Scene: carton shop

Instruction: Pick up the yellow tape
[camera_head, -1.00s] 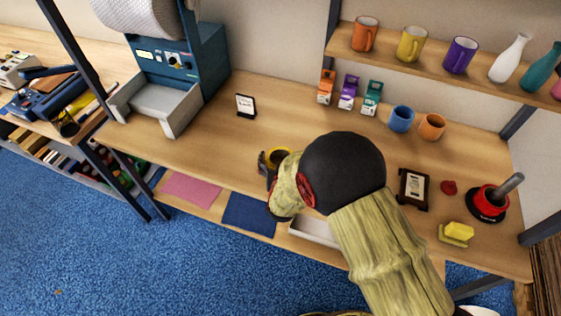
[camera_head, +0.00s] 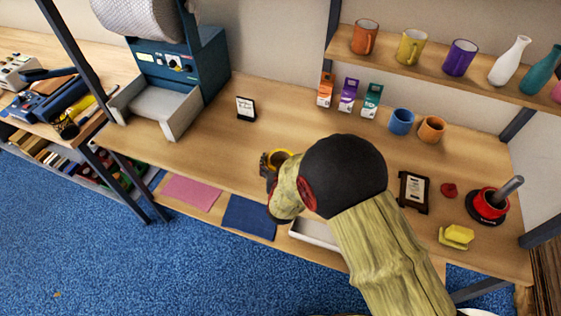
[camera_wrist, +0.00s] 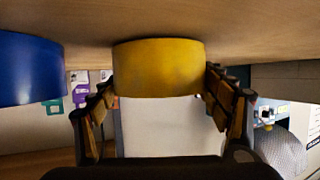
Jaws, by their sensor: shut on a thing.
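The yellow tape (camera_head: 279,157) is a roll with its hole facing up, near the middle of the workbench in the head view. In the wrist view the tape (camera_wrist: 160,66) shows large between the two fingers, against the wooden top, which appears upside down there. My gripper (camera_wrist: 162,82) is shut on the tape, one finger on each side. In the head view my gripper (camera_head: 268,167) is partly hidden by my wrist. I cannot tell whether the tape touches the bench.
A blue roll (camera_wrist: 30,70) is beside the yellow tape in the wrist view; my arm hides it in the head view. A small sign (camera_head: 246,108), a framed card (camera_head: 413,189) and blue and orange cups stand on the workbench (camera_head: 300,115). A shelf (camera_head: 440,75) with mugs is behind.

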